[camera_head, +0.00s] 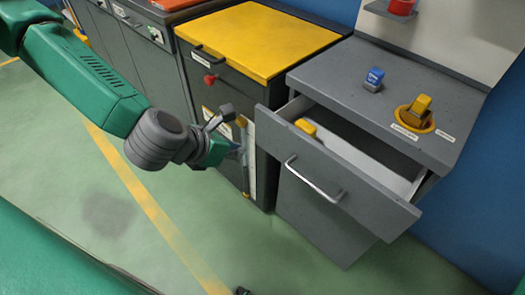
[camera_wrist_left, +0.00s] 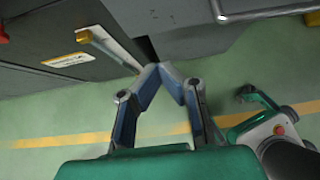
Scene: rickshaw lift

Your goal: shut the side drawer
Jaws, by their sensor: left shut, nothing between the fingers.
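The side drawer (camera_head: 345,182) is the grey top drawer of the right-hand grey cabinet (camera_head: 318,222), and it stands pulled well out. A silver bar handle (camera_head: 312,180) is on its front, and a yellow object (camera_head: 306,127) lies inside. The handle also shows at the top of the left wrist view (camera_wrist_left: 262,13). My left gripper (camera_head: 240,152) is left of the drawer front, beside the neighbouring dark cabinet, and does not touch the drawer handle. In the left wrist view its fingertips (camera_wrist_left: 160,68) meet, empty.
A dark cabinet with a yellow top (camera_head: 260,40) stands left of the drawer, with a vertical yellow-ended bar (camera_head: 244,165) on its front. A blue block (camera_head: 374,79) and a yellow block in a round yellow holder (camera_head: 416,112) sit on the grey top. Green floor in front is open.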

